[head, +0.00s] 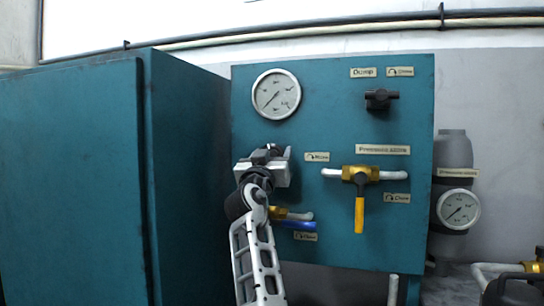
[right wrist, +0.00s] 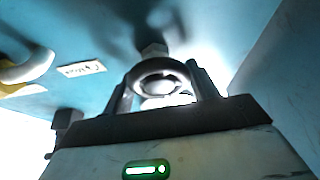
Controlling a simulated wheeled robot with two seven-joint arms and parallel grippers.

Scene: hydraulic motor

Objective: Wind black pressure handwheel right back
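My right gripper (head: 268,154) is up against the teal panel, left of the yellow valve, and covers most of what is behind it in the head view. In the right wrist view, a dark round handwheel (right wrist: 158,80) on a short stem from the panel sits between the two fingers of my right gripper (right wrist: 162,88). The fingers lie close against opposite sides of its rim, and no clear gap shows. The dial gauge (head: 276,94) is just above; its needle points to the lower left. My left gripper is out of view.
A yellow-handled valve (head: 359,190) is right of my gripper. A blue-handled valve (head: 298,224) is below it, partly behind my arm. A black knob (head: 381,98) is at the panel's upper right. A teal cabinet (head: 75,180) stands on the left, and a second gauge (head: 458,208) on the right.

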